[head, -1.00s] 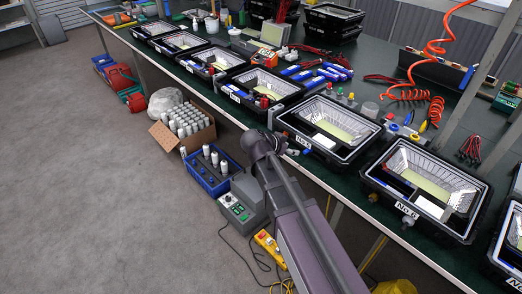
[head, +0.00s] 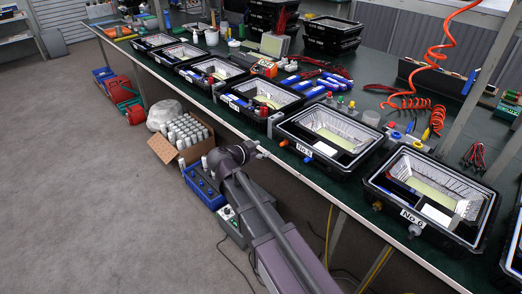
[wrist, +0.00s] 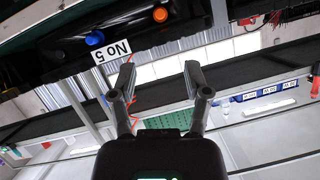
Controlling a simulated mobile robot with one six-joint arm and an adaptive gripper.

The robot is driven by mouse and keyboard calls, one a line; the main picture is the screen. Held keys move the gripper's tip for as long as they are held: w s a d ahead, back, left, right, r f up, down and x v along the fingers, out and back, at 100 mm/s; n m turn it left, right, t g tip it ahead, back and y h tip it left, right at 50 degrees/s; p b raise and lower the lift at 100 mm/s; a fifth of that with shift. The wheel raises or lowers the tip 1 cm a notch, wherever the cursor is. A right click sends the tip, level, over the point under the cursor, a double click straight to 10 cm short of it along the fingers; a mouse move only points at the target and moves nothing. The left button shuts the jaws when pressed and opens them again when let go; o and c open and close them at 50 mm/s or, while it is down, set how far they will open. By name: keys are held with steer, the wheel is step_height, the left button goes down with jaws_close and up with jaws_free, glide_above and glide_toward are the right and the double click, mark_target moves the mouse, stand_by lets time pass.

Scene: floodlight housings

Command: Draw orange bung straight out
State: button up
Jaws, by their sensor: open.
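The orange bung (head: 284,143) sits in the front wall of the black housing marked No 5 (head: 340,162), left of its label. In the wrist view the orange bung (wrist: 160,14) is at the top, beyond my fingertips and roughly in line with the gap between them. A blue bung (head: 308,160) is on the same wall; it also shows in the wrist view (wrist: 94,38), left of the orange one. My gripper (wrist: 162,78) is open and empty, apart from the bung. In the head view my gripper (head: 262,152) is small, just off the bench edge near the orange bung.
The No 6 housing (head: 408,217) stands to the right, and more housings run along the green bench (head: 372,228) to the left. A cardboard box (head: 163,149) of pale cylinders and a blue crate (head: 212,203) stand on the floor near my arm. Open floor lies left.

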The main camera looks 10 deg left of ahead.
mark_target(283, 143)
steer(key=shift+b+x, duration=2.5)
steer(key=shift+x, duration=4.3)
jaws_close()
steer(key=shift+s+a, duration=0.7)
steer(key=shift+s, duration=0.2)
steer(key=shift+s+a, duration=0.7)
steer(key=shift+s, duration=0.2)
